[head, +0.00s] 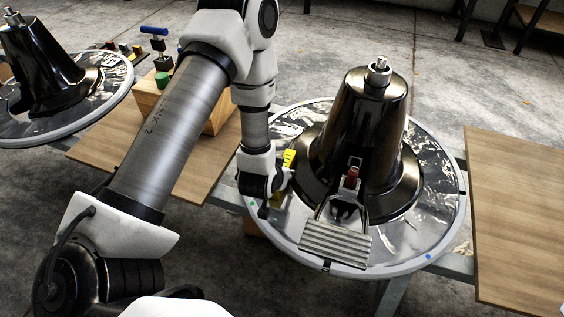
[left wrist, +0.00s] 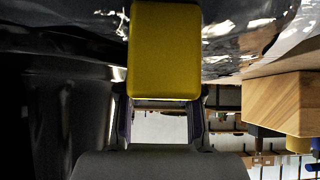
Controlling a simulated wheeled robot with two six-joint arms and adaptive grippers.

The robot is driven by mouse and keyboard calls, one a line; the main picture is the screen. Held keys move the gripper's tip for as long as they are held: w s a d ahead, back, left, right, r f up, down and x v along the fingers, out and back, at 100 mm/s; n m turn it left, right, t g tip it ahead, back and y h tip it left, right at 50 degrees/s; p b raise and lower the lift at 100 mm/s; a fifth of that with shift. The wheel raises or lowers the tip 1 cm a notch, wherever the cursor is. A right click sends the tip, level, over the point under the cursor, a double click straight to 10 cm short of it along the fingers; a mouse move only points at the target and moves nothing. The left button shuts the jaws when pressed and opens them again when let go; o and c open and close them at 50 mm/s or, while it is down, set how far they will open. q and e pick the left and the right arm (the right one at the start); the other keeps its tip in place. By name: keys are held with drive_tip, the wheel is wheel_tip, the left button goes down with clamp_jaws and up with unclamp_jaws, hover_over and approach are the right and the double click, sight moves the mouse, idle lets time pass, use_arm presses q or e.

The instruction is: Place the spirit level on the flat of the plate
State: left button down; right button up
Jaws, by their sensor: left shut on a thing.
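The yellow spirit level (head: 289,157) stands out from my left gripper (head: 281,183), over the left part of the round plate (head: 421,228), beside the black cone. My left gripper is shut on the level. In the left wrist view the level (left wrist: 165,48) is a yellow block between the two dark fingers of the gripper (left wrist: 160,112), with the shiny plate surface (left wrist: 235,45) behind it. I cannot tell whether the level touches the plate. The gripper and wrist hide part of it. My right gripper is not in view.
The black cone (head: 362,125) rises from the plate's middle. A ridged footrest (head: 335,243) with a red-topped part (head: 351,178) is at the front. A second cone and plate (head: 118,82) and a wooden block (head: 216,118) are left. A wooden board (head: 520,200) is right.

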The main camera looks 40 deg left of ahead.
use_arm(q)
drive_tip(key=c, duration=0.8)
unclamp_jaws()
drive_tip(key=shift+f, duration=0.1)
drive_tip(key=shift+o, duration=0.2)
